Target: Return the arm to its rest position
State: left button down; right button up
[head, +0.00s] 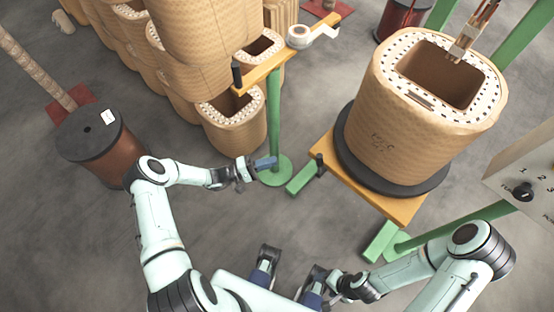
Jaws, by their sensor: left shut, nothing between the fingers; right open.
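My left arm comes in from the left. Its gripper (266,162) is shut and empty, beside the green post of a stand. My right arm reaches in from the lower right. Its gripper (292,262) is open at the bottom middle, with nothing seen between its blue, dark-tipped fingers and its palm partly hidden. Both arms are bent. A large tan coil (385,130) stands on a black round plate (350,165) over an orange platform (395,205), to the right of my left gripper.
A green stand (275,125) with an orange top arm stands close to my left gripper. Several tan coils (238,118) are stacked behind it. A dark-topped copper-coloured spool (95,145) is at left. A numbered control panel (525,175) is at right. Grey floor (75,245) is clear at lower left.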

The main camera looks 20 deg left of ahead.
dwell(0.5)
pick_arm(q)
jog(key=s+d+f+m+g+y+p, duration=0.2)
jog(key=s+d+f+g, duration=0.1)
jog(key=s+d+g, duration=0.5)
jog(key=s+d+f+m+g+y+p, duration=0.1)
jog(key=s+d+f+g+y+p, duration=0.3)
jog(key=s, duration=0.6)
pick_arm(e)
notch_tip(320, 180, up, 9)
jog(key=w+p, duration=0.2)
jog(key=shift+w+f+p, duration=0.15)
jog(key=shift+p, duration=0.15)
jog(key=c, duration=0.5)
pick_arm(q)
jog(key=s+a+r+m+y, duration=0.3)
jog(key=s+r+y, duration=0.2)
jog(key=s, duration=0.4)
jog(key=shift+a+g+y, duration=0.3)
jog(key=shift+g+y, duration=0.1)
jog(key=shift+y, duration=0.1)
